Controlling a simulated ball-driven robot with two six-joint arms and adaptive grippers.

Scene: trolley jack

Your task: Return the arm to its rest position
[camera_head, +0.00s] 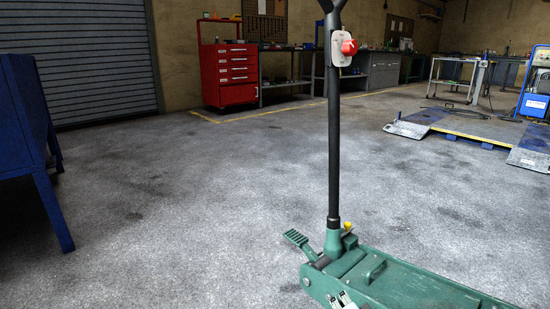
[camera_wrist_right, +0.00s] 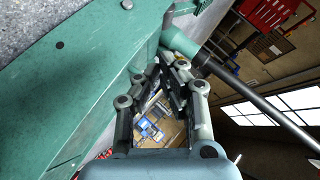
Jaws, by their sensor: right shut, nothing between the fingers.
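The green trolley jack (camera_head: 395,283) stands on the floor at the lower right of the head view. Its black handle (camera_head: 334,150) rises nearly upright, and a ridged green pedal (camera_head: 297,239) sticks out at its base. My right gripper (camera_head: 343,299) shows only partly at the bottom edge, in front of the jack's near side. In the right wrist view my right gripper (camera_wrist_right: 166,75) is shut and empty. The jack's green side (camera_wrist_right: 75,85) fills the left there, and the handle (camera_wrist_right: 285,120) slants off to the right. My left gripper is in neither view.
A grey box with a red button (camera_head: 348,47) shows at the upper handle. A blue metal stand (camera_head: 25,130) is at the left. A red tool cabinet (camera_head: 229,75) and workbenches line the back. A low platform (camera_head: 470,126) lies at the right. The floor left of the jack is clear.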

